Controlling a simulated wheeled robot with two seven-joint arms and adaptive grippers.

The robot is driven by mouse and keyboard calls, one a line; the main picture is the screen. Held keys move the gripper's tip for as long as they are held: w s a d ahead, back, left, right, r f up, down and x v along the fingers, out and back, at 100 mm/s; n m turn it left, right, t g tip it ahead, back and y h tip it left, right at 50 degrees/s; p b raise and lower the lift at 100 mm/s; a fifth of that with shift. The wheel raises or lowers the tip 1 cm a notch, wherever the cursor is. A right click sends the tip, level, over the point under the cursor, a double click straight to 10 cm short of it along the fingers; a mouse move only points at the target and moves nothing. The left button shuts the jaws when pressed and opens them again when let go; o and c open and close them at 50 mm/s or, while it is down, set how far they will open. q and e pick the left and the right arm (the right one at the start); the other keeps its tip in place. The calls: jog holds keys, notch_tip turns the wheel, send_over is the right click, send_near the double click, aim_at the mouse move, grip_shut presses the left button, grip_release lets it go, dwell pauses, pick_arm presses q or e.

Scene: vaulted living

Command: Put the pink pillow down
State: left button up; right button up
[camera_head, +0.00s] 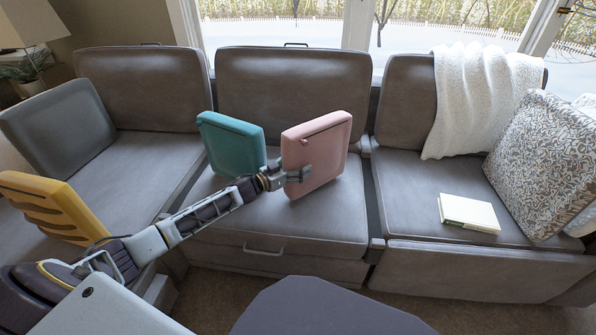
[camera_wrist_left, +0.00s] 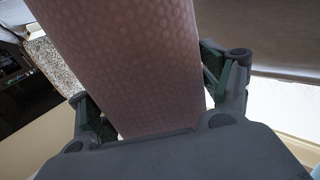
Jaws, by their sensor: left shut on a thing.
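The pink pillow (camera_head: 318,150) stands upright, slightly tilted, over the middle seat of the grey sofa (camera_head: 290,215). My left gripper (camera_head: 298,175) is shut on its lower left part. In the left wrist view the pillow (camera_wrist_left: 130,60) fills the space between the two fingers of the left gripper (camera_wrist_left: 155,95). I cannot tell whether the pillow's lower edge touches the seat. My right gripper is not in view.
A teal pillow (camera_head: 232,145) leans just left of the pink one. A grey pillow (camera_head: 60,128) and a yellow pillow (camera_head: 45,205) are at the left. A book (camera_head: 468,212), a white blanket (camera_head: 480,90) and a patterned pillow (camera_head: 545,165) are on the right section. The middle seat's front is clear.

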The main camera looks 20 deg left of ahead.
pick_arm(q)
jog(key=shift+f, duration=0.75)
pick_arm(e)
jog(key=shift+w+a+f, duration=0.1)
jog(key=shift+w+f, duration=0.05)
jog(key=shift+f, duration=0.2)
pick_arm(q)
jog(key=o, duration=1.4)
jog(key=shift+f, duration=0.1)
jog(key=shift+s, duration=0.15)
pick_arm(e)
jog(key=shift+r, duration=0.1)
pick_arm(q)
jog(key=p+v, duration=0.3)
jog(key=v, duration=0.8)
jog(key=shift+s+a, duration=0.2)
jog(key=shift+s, duration=0.1)
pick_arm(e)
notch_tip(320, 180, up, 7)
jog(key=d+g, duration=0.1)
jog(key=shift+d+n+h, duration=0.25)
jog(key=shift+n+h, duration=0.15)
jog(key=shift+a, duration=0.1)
